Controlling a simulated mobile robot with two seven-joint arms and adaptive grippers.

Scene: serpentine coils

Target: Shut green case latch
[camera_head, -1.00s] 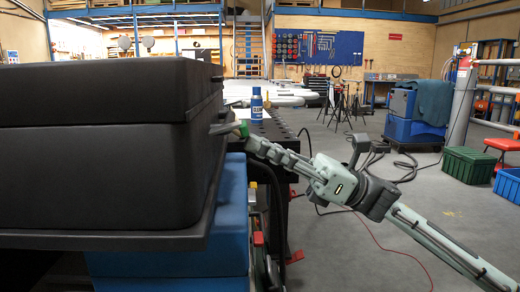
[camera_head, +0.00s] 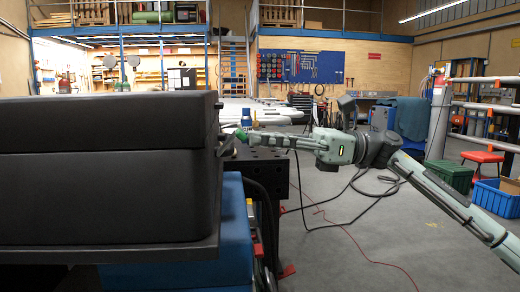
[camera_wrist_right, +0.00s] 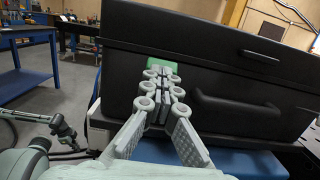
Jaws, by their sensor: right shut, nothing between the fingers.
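The black case (camera_head: 110,185) fills the left of the head view, and its side with a handle (camera_wrist_right: 235,104) faces my right gripper. The green latch (camera_wrist_right: 163,61) is on that side, largely hidden behind my right fingertips (camera_wrist_right: 164,75). In the head view a small green bit of the latch (camera_head: 240,136) shows by the case's right edge. My right gripper (camera_head: 247,139) is shut and empty, its tips at the latch; whether they touch it I cannot tell.
The case rests on a blue support (camera_head: 232,225). Cables lie on the open floor at right.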

